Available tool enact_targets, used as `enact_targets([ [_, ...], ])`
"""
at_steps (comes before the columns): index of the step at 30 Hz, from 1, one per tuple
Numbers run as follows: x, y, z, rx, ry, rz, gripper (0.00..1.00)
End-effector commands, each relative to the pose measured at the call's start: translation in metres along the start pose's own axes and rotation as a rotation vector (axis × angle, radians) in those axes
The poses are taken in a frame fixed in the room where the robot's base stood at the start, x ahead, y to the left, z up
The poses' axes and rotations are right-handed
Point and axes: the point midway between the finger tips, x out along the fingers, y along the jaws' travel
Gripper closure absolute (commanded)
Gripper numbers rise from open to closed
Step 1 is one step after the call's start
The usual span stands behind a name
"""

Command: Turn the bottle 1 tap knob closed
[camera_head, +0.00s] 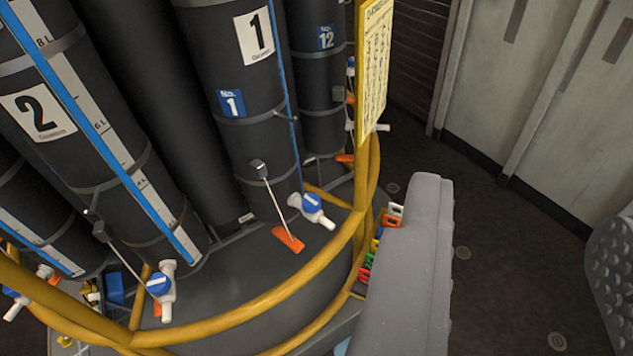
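Bottle 1 (232,60) is a tall black cylinder with a white "1" label and a blue "No. 1" tag. Its tap (325,221) is white and sits low at the bottle's right foot, behind the yellow rail. The blue tap knob (311,203) is on top of it. I cannot tell from its angle whether it is open or closed. My gripper (515,240) is open and empty. Its grey left finger stands right of the tap, and its dimpled right finger is at the right edge. Neither finger touches the knob.
A curved yellow rail (270,304) runs in front of the bottles. Bottle 2 (75,150) and its blue-knobbed tap (160,285) stand at left. A bottle labelled 12 (322,75) and a yellow sign (374,65) stand behind. Orange tag (288,239) lies near the tap. Floor at right is clear.

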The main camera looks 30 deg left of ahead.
Motion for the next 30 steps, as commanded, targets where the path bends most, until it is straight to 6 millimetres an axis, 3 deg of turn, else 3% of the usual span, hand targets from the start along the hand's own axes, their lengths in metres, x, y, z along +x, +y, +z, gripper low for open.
enact_targets([
  [5, 0.000, 0.000, 0.000, 0.000, 0.000, 0.000, 0.64],
  [8, 0.002, 0.000, 0.000, -0.001, 0.000, 0.001, 0.39],
  [11, 0.018, 0.002, 0.005, -0.006, 0.005, 0.007, 0.39],
  [14, 0.053, 0.004, 0.018, -0.023, 0.011, 0.017, 0.39],
  [20, 0.152, 0.006, 0.060, -0.087, 0.062, 0.014, 0.39],
  [24, 0.217, -0.007, 0.105, -0.134, 0.096, -0.026, 0.39],
  [26, 0.240, -0.015, 0.124, -0.152, 0.113, -0.053, 0.39],
  [30, 0.290, -0.041, 0.183, -0.181, 0.142, -0.139, 0.39],
])
